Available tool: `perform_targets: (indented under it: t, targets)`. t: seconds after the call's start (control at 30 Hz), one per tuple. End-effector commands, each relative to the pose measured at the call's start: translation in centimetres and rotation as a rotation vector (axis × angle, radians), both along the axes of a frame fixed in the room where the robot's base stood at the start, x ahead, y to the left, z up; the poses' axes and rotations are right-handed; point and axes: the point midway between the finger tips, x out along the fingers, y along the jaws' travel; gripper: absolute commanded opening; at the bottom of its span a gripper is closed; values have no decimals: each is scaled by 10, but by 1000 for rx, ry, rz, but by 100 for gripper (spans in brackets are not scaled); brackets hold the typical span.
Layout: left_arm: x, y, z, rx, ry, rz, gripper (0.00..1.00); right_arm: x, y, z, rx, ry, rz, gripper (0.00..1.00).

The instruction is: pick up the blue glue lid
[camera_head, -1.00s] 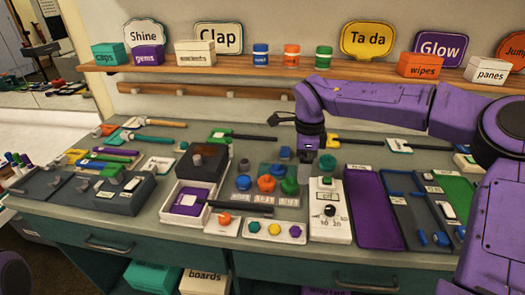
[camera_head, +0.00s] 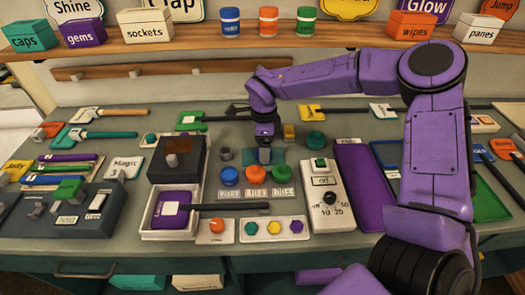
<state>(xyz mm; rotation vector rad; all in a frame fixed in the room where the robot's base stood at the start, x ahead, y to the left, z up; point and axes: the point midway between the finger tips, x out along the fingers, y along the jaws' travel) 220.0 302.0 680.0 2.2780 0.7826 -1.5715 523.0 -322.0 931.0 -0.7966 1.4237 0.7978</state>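A round blue lid (camera_head: 228,176) sits at the left of a row with an orange lid (camera_head: 256,174) and a green lid (camera_head: 281,173), above small printed labels too small to read. My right gripper (camera_head: 264,154) points down over the teal mat (camera_head: 277,154), behind this row and apart from the blue lid. Its fingers show as one narrow grey block, so I cannot tell whether they are open or hold anything. The spot where a small blue piece showed earlier is hidden by this gripper. My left gripper is out of view.
A yellow piece (camera_head: 289,132) and a green round piece (camera_head: 316,139) stand close right of the gripper. A grey knob (camera_head: 225,154) is to its left. A white switch box (camera_head: 330,200) and a dark box (camera_head: 178,160) flank the lids. Jars line the shelf (camera_head: 200,38).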

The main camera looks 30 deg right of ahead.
Motion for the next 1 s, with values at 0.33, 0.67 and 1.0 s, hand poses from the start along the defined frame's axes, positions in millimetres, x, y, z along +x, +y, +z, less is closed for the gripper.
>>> perform_targets:
  t: [0.33, 0.67, 1.0]
  targets:
    - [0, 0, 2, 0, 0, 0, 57, 0, -1, -17, 0, -1, -3, 88]
    - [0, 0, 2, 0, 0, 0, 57, 0, -1, -16, 0, -1, -2, 29]
    - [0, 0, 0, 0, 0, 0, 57, 1, -1, 2, 0, -5, -2, 29]
